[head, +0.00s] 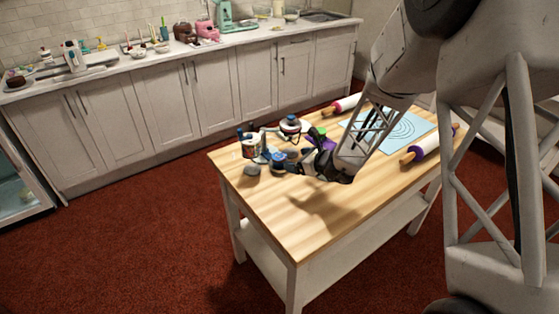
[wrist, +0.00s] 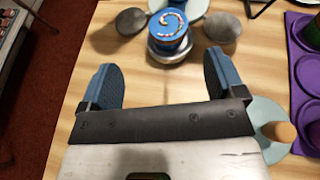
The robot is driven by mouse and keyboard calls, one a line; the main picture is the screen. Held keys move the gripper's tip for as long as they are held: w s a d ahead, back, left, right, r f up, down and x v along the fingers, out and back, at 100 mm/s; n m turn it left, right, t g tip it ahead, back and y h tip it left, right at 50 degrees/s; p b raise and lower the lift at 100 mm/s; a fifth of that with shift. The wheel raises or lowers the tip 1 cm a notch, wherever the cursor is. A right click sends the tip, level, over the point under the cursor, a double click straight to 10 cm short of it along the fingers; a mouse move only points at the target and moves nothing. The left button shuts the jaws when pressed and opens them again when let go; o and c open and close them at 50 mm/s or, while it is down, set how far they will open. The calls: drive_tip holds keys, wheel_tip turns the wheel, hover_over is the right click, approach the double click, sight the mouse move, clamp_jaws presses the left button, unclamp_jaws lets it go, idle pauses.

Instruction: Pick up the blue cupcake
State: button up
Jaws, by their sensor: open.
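The blue cupcake (wrist: 168,28) shows at the top of the wrist view, a blue top with a pale and red swirl, resting on a small round metal base (wrist: 172,54). My gripper (wrist: 160,76) is open and empty, its two blue fingers wide apart. The cupcake is ahead of the fingertips, roughly centred between them and apart from both. In the head view my gripper (head: 292,166) is low over the left part of the wooden table, partly hidden by my own arm; I cannot clearly tell the cupcake from the blue parts there.
Grey round discs flank the cupcake on the left (wrist: 131,21) and right (wrist: 222,27). A purple tray (wrist: 294,82) lies at the right, with a pale blue notched piece (wrist: 268,130) nearby. Rolling pins (head: 430,146) and a light blue mat (head: 408,128) lie farther right on the table.

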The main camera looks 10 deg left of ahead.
sight(283, 159)
drive_tip(key=shift+w+f+m, duration=0.5)
drive_tip(key=shift+w+f, duration=0.05)
drive_tip(key=shift+f, duration=0.25)
drive_tip(key=shift+a, duration=0.1)
drive_tip(key=shift+x, duration=1.3)
drive_tip(key=shift+x, duration=2.55)
drive_tip(key=shift+w+r, duration=0.1)
